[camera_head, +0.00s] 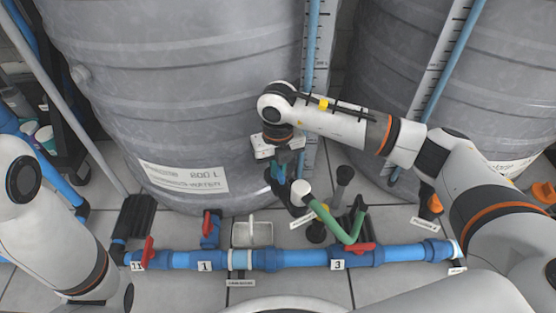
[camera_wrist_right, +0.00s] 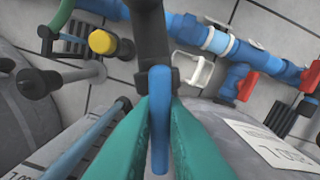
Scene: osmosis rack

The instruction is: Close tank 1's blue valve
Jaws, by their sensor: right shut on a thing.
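The blue valve handle (camera_wrist_right: 159,135) is a rounded blue lever on a black valve body and pipe (camera_wrist_right: 150,40). In the right wrist view the lever looks roughly in line with that pipe. My right gripper (camera_head: 277,178) is shut on the lever, with a teal finger on each side of it. In the head view the gripper reaches down at the front of the large grey tank (camera_head: 190,90) with a white label, and mostly hides the handle. My left arm shows at the left edge, but its gripper is out of view.
A blue pipe (camera_head: 305,258) runs along the floor, with number tags and red valve levers (camera_head: 207,222), (camera_head: 148,252), (camera_head: 359,248). A green pipe (camera_head: 328,218) and black fittings stand right of my gripper. A second grey tank (camera_head: 440,80) is behind my right arm. A level tube (camera_head: 311,60) stands between the tanks.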

